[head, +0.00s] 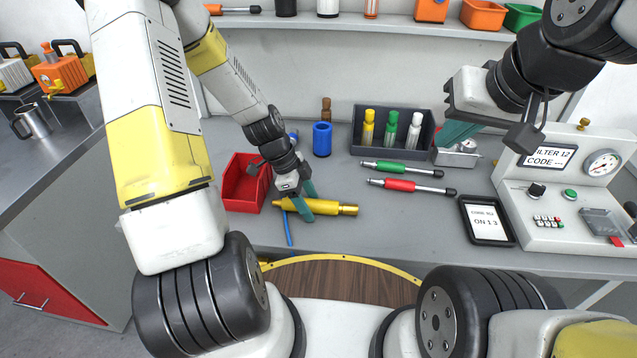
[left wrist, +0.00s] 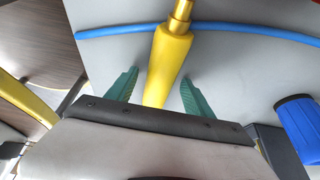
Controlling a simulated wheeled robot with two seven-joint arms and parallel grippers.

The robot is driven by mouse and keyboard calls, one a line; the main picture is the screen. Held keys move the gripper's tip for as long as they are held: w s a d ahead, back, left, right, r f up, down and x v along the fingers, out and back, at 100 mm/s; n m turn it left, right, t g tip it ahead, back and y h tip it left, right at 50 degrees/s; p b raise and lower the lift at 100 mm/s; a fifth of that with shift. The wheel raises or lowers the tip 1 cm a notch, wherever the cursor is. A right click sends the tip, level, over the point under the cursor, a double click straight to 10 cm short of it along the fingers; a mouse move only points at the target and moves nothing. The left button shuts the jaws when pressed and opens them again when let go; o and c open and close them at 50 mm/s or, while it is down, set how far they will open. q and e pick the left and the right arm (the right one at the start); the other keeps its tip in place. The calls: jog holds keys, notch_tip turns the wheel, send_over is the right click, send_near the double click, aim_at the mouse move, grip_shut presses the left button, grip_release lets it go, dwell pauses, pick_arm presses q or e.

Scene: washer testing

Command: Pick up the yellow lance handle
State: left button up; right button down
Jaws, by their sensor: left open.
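The yellow lance handle (head: 340,209) lies on the grey bench, roughly left to right, in front of the dark bottle tray. My left gripper (head: 297,200) is over its left part, with the teal fingers pointing down around it. In the left wrist view the yellow handle (left wrist: 170,58) runs between the two spread fingers (left wrist: 158,90), with a gap on both sides. Its near end is hidden behind the gripper body. My right gripper (head: 460,132) hangs at the upper right, away from the handle; its fingers are partly hidden.
A blue cylinder (head: 322,139) stands behind.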

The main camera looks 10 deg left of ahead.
pick_arm(q)
grip_shut()
dwell(1.4)
